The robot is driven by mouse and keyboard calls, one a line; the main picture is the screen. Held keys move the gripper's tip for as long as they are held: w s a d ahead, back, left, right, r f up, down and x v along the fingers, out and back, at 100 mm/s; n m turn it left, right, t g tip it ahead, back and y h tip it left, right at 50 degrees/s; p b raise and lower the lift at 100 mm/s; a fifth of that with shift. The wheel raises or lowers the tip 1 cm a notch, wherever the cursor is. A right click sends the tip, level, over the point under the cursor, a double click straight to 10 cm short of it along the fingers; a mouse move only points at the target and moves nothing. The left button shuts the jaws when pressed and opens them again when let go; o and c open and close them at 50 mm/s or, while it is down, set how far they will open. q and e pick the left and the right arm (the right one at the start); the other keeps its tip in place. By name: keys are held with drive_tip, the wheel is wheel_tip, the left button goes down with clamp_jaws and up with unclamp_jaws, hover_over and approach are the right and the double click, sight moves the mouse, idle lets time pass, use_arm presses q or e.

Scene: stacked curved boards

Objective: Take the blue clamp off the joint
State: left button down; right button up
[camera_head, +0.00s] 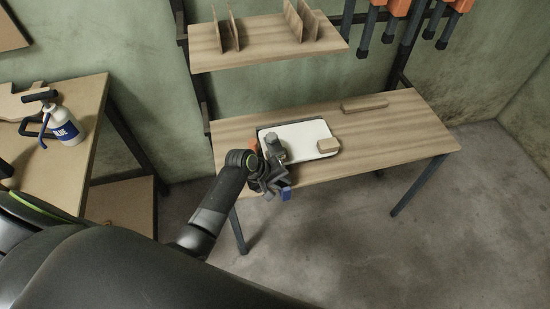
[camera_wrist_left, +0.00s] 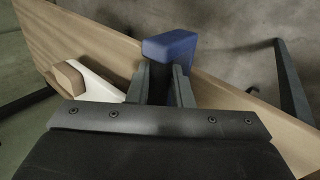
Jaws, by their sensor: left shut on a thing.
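The blue clamp shows as a blue block end (camera_wrist_left: 170,46) on a dark bar in the left wrist view. My left gripper (camera_wrist_left: 160,84) is shut on the dark bar, with the blue end past its fingertips. In the head view the blue end (camera_head: 286,194) is at the front edge of the work table, below my left gripper (camera_head: 272,178). The joint cannot be made out; whether the clamp touches anything is hidden by the gripper. My right gripper is not in view.
A white tray (camera_head: 300,132) lies on the work table (camera_head: 400,142), with a wooden block (camera_head: 328,146) at its right. An orange piece (camera_head: 253,144) is behind my wrist. A wooden strip (camera_head: 365,104) lies at the back. The table's right side is clear. A shelf (camera_head: 270,44) hangs above.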

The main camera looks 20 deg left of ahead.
use_arm(q)
drive_tip(key=s+d+p, duration=0.4)
drive_tip(key=s+p, duration=0.1)
drive_tip(key=s, duration=0.2)
drive_tip(key=shift+d, duration=0.4)
idle(0.3)
drive_tip(key=shift+s, duration=0.1)
idle(0.5)
